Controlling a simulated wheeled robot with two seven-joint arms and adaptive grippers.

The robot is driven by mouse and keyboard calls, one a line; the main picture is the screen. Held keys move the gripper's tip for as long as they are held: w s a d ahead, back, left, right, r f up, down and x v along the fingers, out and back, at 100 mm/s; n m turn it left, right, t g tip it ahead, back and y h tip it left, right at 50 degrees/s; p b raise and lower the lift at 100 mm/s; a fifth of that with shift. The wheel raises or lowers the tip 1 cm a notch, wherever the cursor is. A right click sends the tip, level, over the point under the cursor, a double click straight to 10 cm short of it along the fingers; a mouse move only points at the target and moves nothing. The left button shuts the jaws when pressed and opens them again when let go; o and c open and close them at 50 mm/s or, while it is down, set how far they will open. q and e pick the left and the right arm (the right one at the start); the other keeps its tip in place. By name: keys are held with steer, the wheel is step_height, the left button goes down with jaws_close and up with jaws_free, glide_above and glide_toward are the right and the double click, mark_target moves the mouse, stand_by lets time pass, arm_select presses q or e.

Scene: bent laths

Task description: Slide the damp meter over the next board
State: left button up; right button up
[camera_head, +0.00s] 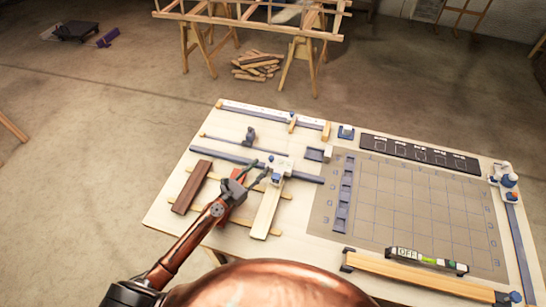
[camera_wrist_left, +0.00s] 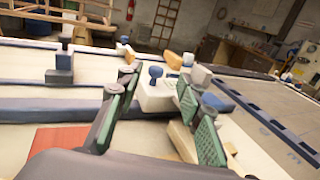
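The damp meter, a white block with a blue knob (camera_head: 278,168), sits on the blue rail at the far end of a pale board (camera_head: 267,210). To its left lie a red board (camera_head: 231,188), partly hidden by my arm, and a dark brown board (camera_head: 192,187). My left gripper (camera_head: 265,170) is just left of the meter, with its fingers apart. In the left wrist view the meter (camera_wrist_left: 155,96) shows between and beyond the open fingertips (camera_wrist_left: 158,78); I cannot tell whether they touch it. My right gripper is not in view.
The blue rail (camera_head: 215,153) crosses the table behind the boards. A small blue stand (camera_head: 250,137) is behind it. A grid mat (camera_head: 410,205) fills the right side. A level (camera_head: 425,260) and a pale lath (camera_head: 420,275) lie at the front.

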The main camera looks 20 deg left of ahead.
mark_target(271, 157)
arm_select(q)
steer(key=shift+w+f+b, duration=0.3)
steer(key=shift+w+f, duration=0.15)
steer(key=shift+f, duration=0.25)
steer(key=x, duration=0.7)
steer(key=shift+w+d+r, duration=0.1)
steer(key=shift+w+d, duration=0.05)
steer(key=shift+w, duration=0.1)
jaws_close()
